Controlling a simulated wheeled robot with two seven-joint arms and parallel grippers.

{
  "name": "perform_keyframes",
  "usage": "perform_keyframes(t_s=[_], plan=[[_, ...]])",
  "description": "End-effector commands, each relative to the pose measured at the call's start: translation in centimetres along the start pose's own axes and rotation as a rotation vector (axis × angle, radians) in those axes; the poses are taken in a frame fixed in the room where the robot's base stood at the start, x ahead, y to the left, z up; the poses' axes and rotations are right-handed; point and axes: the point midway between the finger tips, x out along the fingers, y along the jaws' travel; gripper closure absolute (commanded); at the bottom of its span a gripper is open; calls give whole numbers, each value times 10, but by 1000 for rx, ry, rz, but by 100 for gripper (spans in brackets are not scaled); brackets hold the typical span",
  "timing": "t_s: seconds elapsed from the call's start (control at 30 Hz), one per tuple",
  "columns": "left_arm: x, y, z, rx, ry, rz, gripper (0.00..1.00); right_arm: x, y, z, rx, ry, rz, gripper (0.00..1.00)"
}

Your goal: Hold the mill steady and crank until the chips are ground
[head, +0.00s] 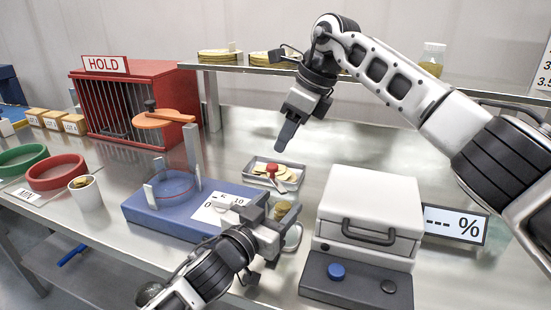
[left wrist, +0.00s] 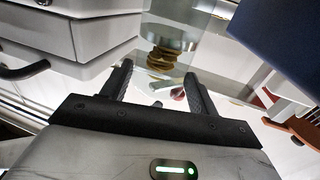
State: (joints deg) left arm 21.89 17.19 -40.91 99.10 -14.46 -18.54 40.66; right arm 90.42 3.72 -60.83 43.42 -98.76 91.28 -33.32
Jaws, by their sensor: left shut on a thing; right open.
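The mill (head: 293,238) is a clear body with brown chips at its top, low in the middle of the head view. My left gripper (head: 278,226) is shut on it, hiding part of it. In the left wrist view the mill's clear body with chips (left wrist: 166,60) shows just beyond my left fingers (left wrist: 155,90). A small red knob (head: 272,169) shows behind the mill, over the chip tray; I cannot tell whether it belongs to the crank. My right gripper (head: 286,138) is open and empty, pointing down above and behind the tray, apart from the mill.
A metal tray (head: 293,186) with pale chips lies behind the mill. A blue stand (head: 150,214) with an orange disc (head: 163,118) is left of it. A white box (head: 372,205) with a handle stands close on the right. Clear bench lies behind.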

Motion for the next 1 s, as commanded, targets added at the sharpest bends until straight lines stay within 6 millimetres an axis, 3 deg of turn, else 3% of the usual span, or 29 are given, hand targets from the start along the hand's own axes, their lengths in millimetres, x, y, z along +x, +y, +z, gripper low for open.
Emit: perform_keyframes(t_s=[0.1,0.3,0.5,0.77,0.93,1.0], plan=[[0,0,0,0,0,0,72,26,1,0,-1,1,3,56],[0,0,0,1,0,0,72,56,0,0,-1,2,2,56],[0,0,0,1,0,0,72,69,0,0,-2,1,0,56],[0,0,0,1,0,-1,72,70,0,0,-2,2,-1,56],[0,0,0,1,0,-1,72,69,0,0,-2,2,-1,100],[0,0,0,1,0,-1,72,69,0,0,-2,2,-1,100]])
